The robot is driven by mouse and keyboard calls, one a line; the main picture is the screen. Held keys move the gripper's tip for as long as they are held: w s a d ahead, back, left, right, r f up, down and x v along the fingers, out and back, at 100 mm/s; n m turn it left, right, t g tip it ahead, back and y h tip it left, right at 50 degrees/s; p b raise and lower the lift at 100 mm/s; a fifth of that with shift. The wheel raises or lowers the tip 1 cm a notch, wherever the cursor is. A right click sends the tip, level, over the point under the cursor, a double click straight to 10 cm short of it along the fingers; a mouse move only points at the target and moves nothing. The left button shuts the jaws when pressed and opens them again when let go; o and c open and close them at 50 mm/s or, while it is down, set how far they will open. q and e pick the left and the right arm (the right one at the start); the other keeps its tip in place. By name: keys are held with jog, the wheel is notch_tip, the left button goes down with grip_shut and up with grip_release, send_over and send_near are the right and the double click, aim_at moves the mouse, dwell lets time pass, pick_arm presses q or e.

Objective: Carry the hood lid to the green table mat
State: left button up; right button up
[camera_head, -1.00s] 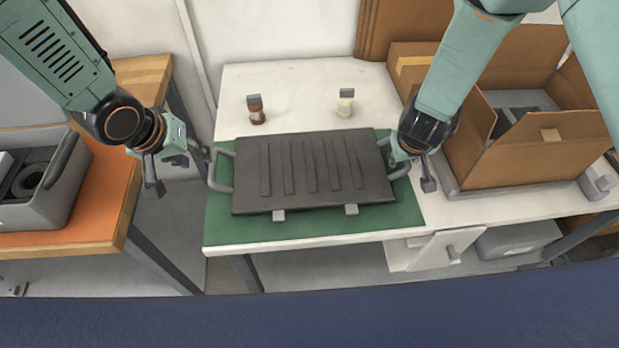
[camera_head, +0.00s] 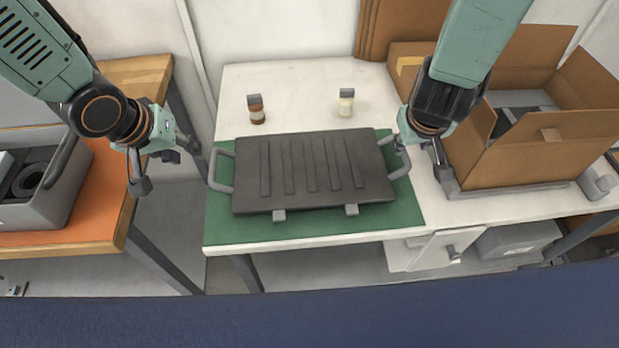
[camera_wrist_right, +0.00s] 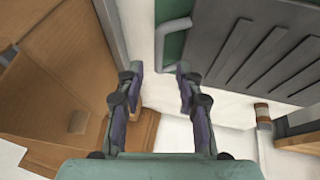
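The dark grey ribbed hood lid (camera_head: 312,172) lies flat on the green table mat (camera_head: 300,229) on the white table. It has a handle at each short end. My left gripper (camera_head: 168,168) is open, left of the lid's left handle (camera_head: 220,170) and apart from it. My right gripper (camera_head: 420,158) is at the lid's right end, near the right handle (camera_head: 398,158). In the right wrist view my right gripper (camera_wrist_right: 158,75) has its fingers apart with nothing between them, and the handle (camera_wrist_right: 172,38) lies beyond the fingertips.
Two small bottles, one brown (camera_head: 257,110) and one pale (camera_head: 346,103), stand behind the lid. An open cardboard box (camera_head: 540,150) stands at the right. An orange-topped table (camera_head: 95,205) with a grey housing (camera_head: 45,195) is at the left, across a gap.

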pick_arm(q)
jog(key=shift+w+d, duration=0.1)
jog(key=shift+w, duration=0.05)
pick_arm(e)
jog(key=shift+v, duration=0.95)
pick_arm(q)
jog(key=shift+f, duration=0.1)
pick_arm(e)
jog(key=shift+s, duration=0.1)
